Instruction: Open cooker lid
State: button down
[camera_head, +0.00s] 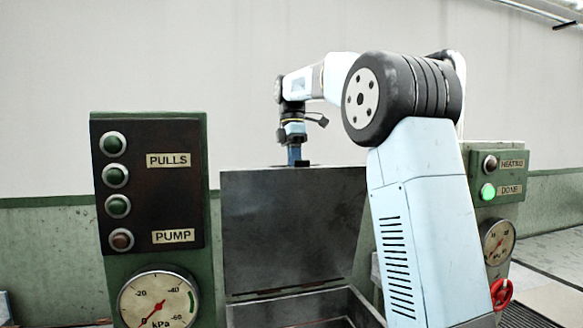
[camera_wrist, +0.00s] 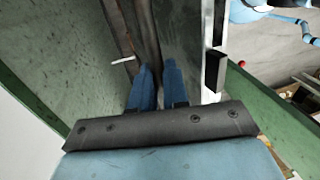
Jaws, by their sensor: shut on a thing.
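The cooker lid (camera_head: 285,220) is a dark grey metal plate standing about upright at the back of the open cooker basin (camera_head: 295,308) in the head view. My gripper (camera_head: 294,158) points down at the lid's top edge. In the wrist view my gripper's two blue fingers (camera_wrist: 159,75) are close together, with a narrow dark strip running between them at the lid's edge (camera_wrist: 178,28). The gripper is shut on the lid there; the exact contact is partly hidden by the fingers.
A green panel with PULLS and PUMP labels (camera_head: 150,180) and a kPa gauge (camera_head: 158,298) stands left of the cooker. At right, behind my arm, a green box (camera_head: 496,170) has its DONE lamp lit green, above a gauge (camera_head: 497,242) and a red valve wheel (camera_head: 503,294).

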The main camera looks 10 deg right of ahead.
jog(key=shift+d+f, duration=0.15)
jog(key=shift+d, duration=0.1)
jog(key=c, duration=1.1)
grip_release()
jog(key=shift+a, duration=0.1)
jog(key=shift+a, duration=0.1)
